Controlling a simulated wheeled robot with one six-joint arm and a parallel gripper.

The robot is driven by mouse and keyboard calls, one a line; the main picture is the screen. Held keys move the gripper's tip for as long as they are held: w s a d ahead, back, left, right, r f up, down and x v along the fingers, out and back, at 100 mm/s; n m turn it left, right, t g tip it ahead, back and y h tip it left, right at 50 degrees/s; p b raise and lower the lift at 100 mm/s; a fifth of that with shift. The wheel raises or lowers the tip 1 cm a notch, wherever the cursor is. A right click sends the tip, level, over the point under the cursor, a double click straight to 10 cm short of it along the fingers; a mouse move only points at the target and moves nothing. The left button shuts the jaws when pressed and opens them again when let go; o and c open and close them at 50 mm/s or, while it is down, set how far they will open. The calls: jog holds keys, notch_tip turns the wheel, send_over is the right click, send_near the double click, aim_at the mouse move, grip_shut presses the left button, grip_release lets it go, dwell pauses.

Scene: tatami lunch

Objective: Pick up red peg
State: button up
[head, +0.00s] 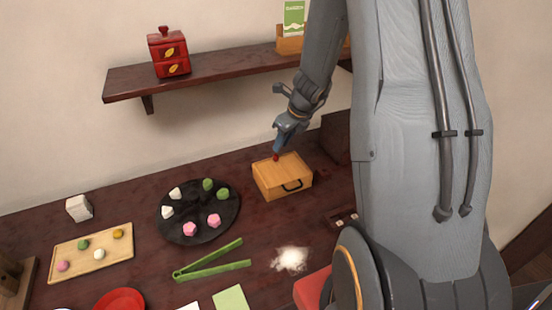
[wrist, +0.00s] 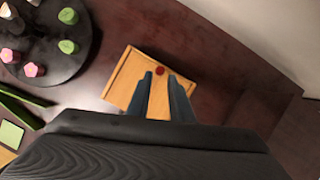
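The red peg (wrist: 160,71) stands at the top edge area of a wooden box (wrist: 124,78) in the wrist view. In the head view the red peg (head: 276,157) shows as a small red spot on the box (head: 284,178), just under my fingertips. My gripper (wrist: 161,78) has its two fingers apart, one on each side of the peg. In the head view my gripper (head: 281,148) is above the box's back left part. I cannot tell whether the fingers touch the peg.
A dark round plate (head: 181,229) with several sweets lies left of the box. Green tongs (head: 210,260) and white powder (head: 291,259) lie in front. A wall shelf (head: 215,72) with a red container (head: 169,54) is above. Dark table is clear right of the box in the wrist view.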

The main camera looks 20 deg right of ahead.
aim_at(277, 155)
jog(key=x, duration=0.6)
jog(key=shift+d+f, duration=0.1)
jog(key=shift+f, duration=0.1)
grip_shut()
